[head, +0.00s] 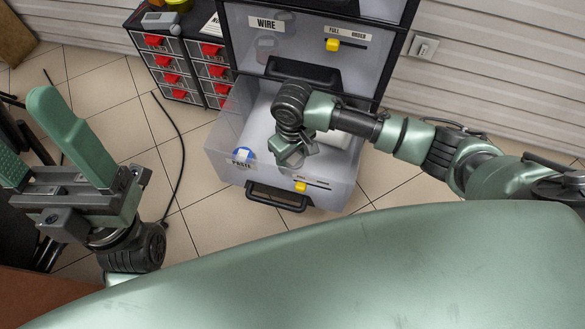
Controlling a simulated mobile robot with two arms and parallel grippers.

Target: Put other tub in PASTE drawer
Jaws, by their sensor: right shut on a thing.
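The PASTE drawer (338,187) is pulled out at the bottom of the cabinet, with a clear front and a PASTE label. My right gripper (293,157) points down inside the drawer, near its front wall. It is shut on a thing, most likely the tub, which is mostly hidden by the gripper. A pale, rounded tub-like thing (336,139) shows in the drawer beside the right wrist. A blue and white round patch (244,153) shows by the label; I cannot tell whether it is another tub. My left gripper (28,130) is open and empty at the left, away from the drawer.
The WIRE drawer (300,50) above is shut, with a yellow slider (332,45). A small cabinet with red-handled drawers (185,65) stands to the left. A black cable (180,150) lies on the tiled floor. A wall socket (424,48) is at right.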

